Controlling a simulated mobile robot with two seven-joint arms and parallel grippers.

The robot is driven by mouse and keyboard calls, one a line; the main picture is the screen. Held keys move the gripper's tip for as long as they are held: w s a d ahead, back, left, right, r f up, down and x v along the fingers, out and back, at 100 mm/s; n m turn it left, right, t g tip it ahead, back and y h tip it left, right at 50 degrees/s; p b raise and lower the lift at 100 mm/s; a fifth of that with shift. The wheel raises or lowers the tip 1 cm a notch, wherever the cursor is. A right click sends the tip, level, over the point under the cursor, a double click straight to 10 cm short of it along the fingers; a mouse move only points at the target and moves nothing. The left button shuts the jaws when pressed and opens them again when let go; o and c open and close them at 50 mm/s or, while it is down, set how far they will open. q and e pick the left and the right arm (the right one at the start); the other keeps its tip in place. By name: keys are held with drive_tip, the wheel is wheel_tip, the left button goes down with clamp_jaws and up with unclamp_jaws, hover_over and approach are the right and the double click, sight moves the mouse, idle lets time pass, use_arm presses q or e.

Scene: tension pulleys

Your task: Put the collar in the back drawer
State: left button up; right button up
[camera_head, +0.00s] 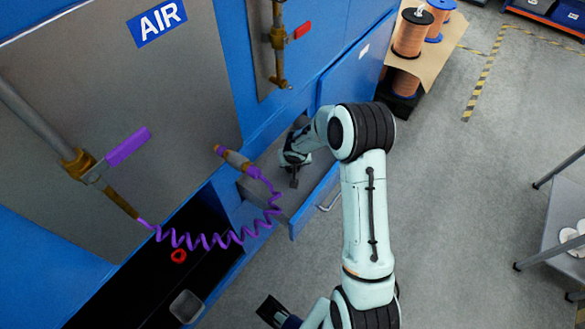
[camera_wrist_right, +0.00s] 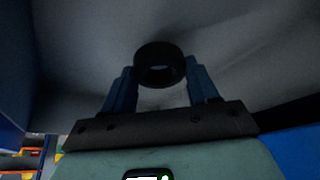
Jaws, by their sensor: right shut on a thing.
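The collar is a black ring (camera_wrist_right: 147,70) in the right wrist view. My right gripper (camera_wrist_right: 160,75) is shut on it, with a blue finger on each side. In the head view my right arm reaches into the open back drawer (camera_head: 303,218), and the right gripper (camera_head: 293,178) is low inside it. The collar cannot be made out there. The wrist view shows a plain grey surface beyond the ring; whether the ring touches it I cannot tell.
A purple coiled hose (camera_head: 205,242) hangs by the drawer's near side. A dark compartment (camera_head: 130,285) at lower left holds a red ring (camera_head: 179,256) and a grey cup (camera_head: 186,306). Copper spools (camera_head: 410,35) stand behind. Open floor lies to the right.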

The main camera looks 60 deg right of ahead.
drive_tip(key=shift+f+b, duration=0.35)
drive_tip(key=shift+f, duration=0.8)
drive_tip(key=shift+f, duration=0.15)
drive_tip(key=o, duration=1)
drive_tip(key=shift+o, duration=0.2)
drive_tip(key=shift+r, duration=0.5)
drive_tip(key=p+v, duration=0.3)
drive_tip(key=v, duration=0.8)
drive_tip(key=shift+r, duration=0.15)
